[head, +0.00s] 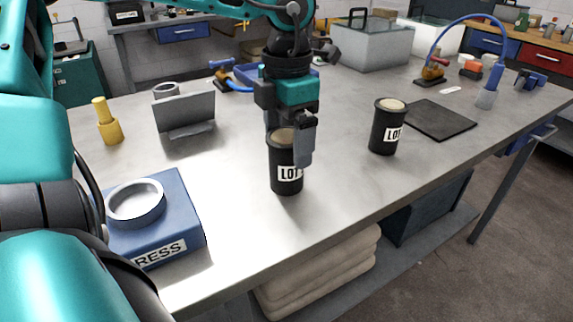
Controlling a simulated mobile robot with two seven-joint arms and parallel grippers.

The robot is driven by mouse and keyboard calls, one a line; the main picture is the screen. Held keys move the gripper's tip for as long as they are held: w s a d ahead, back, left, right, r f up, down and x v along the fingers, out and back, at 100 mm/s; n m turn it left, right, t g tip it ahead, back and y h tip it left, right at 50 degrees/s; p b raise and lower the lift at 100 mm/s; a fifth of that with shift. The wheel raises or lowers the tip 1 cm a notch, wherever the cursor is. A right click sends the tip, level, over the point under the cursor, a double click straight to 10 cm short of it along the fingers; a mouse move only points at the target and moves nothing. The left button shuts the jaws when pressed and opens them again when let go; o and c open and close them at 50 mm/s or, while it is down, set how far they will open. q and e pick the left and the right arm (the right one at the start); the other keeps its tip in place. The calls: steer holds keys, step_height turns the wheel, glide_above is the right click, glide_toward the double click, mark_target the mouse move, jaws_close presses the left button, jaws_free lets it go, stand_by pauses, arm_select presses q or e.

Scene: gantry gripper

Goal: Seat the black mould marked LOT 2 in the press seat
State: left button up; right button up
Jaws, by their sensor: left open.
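A black mould (286,183) with a pale top stands upright on the table, its white label reading "LOT". A finger covers the label's right end, so I cannot read the number. My left gripper (289,142) is open at this mould's top, one finger in front and the other partly hidden behind; contact is unclear. A second black mould (384,134) stands upright to the right, also labelled "LOT", its number turned out of sight. The press seat (135,203) is an empty-looking metal ring on a blue block (183,216) labelled "PRESS", at the front left. My right gripper is not in view.
A grey plate on a stand (186,113) and a yellow peg-like piece (108,127) stand behind the press. A dark mat (440,119) lies right of the second mould. A clear bin (370,47) stands at the back. The table between press and moulds is clear.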

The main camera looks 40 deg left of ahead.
arm_select(q)
step_height(320, 180, down, 3)
steer(key=shift+a+f, duration=0.1)
steer(key=shift+f, duration=0.05)
steer(key=shift+c, duration=0.2)
steer(key=c, duration=1)
